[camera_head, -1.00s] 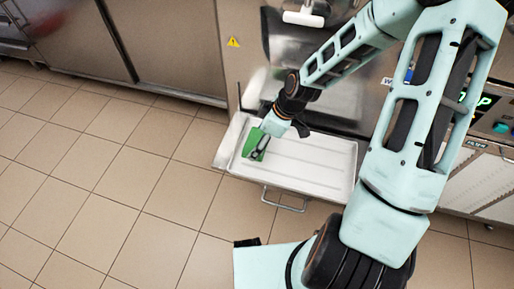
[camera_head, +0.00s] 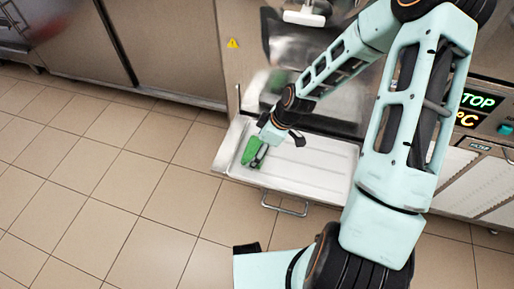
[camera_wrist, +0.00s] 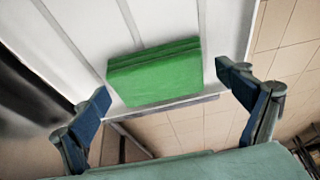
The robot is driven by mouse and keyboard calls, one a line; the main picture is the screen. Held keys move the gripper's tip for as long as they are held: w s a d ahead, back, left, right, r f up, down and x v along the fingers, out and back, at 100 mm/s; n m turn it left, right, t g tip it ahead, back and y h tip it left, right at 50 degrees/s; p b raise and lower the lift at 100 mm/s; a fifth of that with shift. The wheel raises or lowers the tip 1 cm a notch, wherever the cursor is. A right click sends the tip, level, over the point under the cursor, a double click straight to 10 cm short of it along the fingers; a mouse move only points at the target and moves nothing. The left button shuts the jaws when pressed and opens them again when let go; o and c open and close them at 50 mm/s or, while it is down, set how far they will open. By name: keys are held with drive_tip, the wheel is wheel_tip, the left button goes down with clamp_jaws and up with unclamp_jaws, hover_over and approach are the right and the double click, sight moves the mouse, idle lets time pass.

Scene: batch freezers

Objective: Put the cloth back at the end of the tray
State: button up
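The green folded cloth (camera_head: 249,151) is at the left end of the white tray (camera_head: 315,174), and it also shows in the wrist view (camera_wrist: 155,73). In the wrist view it looks flat against the tray, near the tray's edge. My gripper (camera_wrist: 163,82) is open, with one finger on each side of the cloth and a gap to both. In the head view my gripper (camera_head: 261,156) is at the cloth's right side and hides part of it. Whether the cloth fully rests on the tray is hard to tell.
The tray has a wire handle (camera_head: 284,207) at its front and sits against the steel freezer front (camera_head: 240,70). A control panel with a lit display (camera_head: 480,101) is at the right. The tiled floor (camera_head: 130,205) at the left is clear.

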drive_tip(key=p+v, duration=0.4)
drive_tip(key=v, duration=0.8)
drive_tip(key=shift+s+d, duration=0.1)
drive_tip(key=shift+s, duration=0.05)
idle(0.4)
